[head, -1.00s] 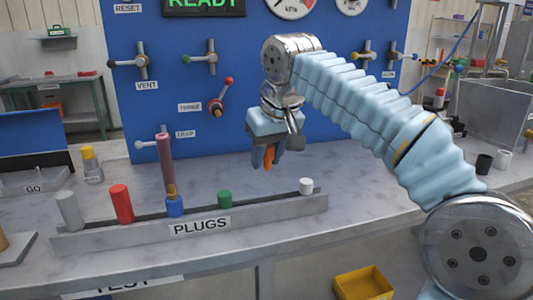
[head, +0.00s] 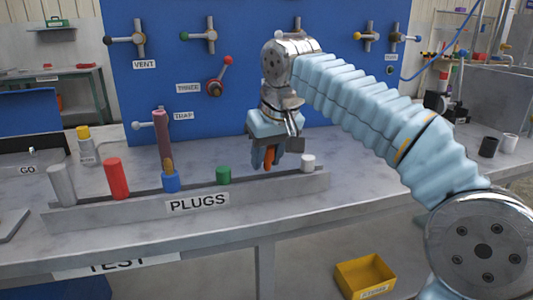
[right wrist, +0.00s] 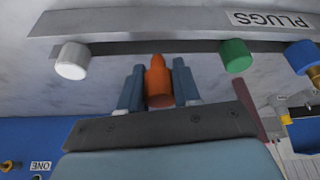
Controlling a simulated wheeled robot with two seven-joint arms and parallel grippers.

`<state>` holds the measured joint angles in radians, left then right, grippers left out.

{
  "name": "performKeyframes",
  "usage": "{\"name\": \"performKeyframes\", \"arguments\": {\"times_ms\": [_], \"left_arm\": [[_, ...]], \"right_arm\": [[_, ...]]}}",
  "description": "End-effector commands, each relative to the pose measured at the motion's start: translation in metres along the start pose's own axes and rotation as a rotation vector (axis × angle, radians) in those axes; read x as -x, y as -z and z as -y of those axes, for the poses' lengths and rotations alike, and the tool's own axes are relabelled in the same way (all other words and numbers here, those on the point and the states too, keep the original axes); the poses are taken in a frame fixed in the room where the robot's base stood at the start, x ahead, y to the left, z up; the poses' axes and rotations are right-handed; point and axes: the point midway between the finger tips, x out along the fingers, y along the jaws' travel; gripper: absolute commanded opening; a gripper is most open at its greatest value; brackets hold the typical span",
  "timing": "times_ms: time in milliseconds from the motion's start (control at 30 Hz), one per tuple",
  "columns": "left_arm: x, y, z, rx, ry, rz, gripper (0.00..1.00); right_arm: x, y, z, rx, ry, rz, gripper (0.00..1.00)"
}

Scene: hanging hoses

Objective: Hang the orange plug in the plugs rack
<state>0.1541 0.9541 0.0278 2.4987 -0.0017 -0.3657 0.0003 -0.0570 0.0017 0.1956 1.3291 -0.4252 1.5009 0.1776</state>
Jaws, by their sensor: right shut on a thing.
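The orange plug (right wrist: 158,80) is held between the two fingers of my right gripper (right wrist: 158,88). In the head view the orange plug (head: 268,158) points down below the right gripper (head: 266,158). The plugs rack (head: 120,217) is a long grey strip on the bench. It holds a grey plug (head: 62,185), a red plug (head: 116,178), a blue plug (head: 170,182), a green plug (head: 223,175) and a white plug (head: 308,163). The orange plug is over or just behind the gap between green and white; its exact height is unclear. My left gripper is out of view.
A blue panel (head: 250,90) with valve handles stands behind the bench. A mauve tube (head: 164,135) rises behind the blue plug. A yellow-capped bottle (head: 86,146) is at left, and black (head: 488,147) and white (head: 509,144) cups are at right. A yellow bin (head: 365,276) is below.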

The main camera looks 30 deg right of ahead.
Motion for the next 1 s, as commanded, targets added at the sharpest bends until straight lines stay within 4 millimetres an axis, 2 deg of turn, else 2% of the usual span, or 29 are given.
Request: {"name": "performKeyframes", "arguments": {"times_ms": [1000], "left_arm": [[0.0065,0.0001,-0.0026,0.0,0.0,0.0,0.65]], "right_arm": [[0.0008,-0.0003,0.0001,0.001,0.0,0.013,0.0]]}}
